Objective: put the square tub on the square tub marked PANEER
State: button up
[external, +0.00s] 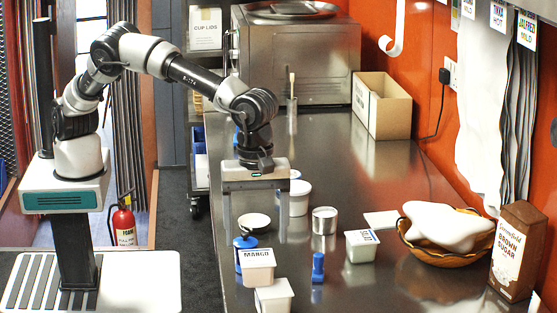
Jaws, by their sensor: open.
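A plain white square tub (273,298) stands at the counter's near left edge, with no lettering visible on it. A white square tub marked MANGO (258,275) is just behind it; I cannot tell if they touch. Another white square tub (361,252) stands further right, its tilted-looking label too small to read, so I cannot confirm PANEER. My gripper (255,232) points down with fingers wide apart and nothing between them. It is above the left side of the counter, behind the MANGO tub, around the area of a small bowl.
The small bowl (254,221), a blue-topped item (245,242), a white round tub (300,203), a steel tin (324,221) and a blue stamp-like object (318,267) stand nearby. A wicker basket (440,250) and brown sugar box (518,250) are right.

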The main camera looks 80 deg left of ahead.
aim_at(257, 257)
jog(key=shift+r, duration=2.2)
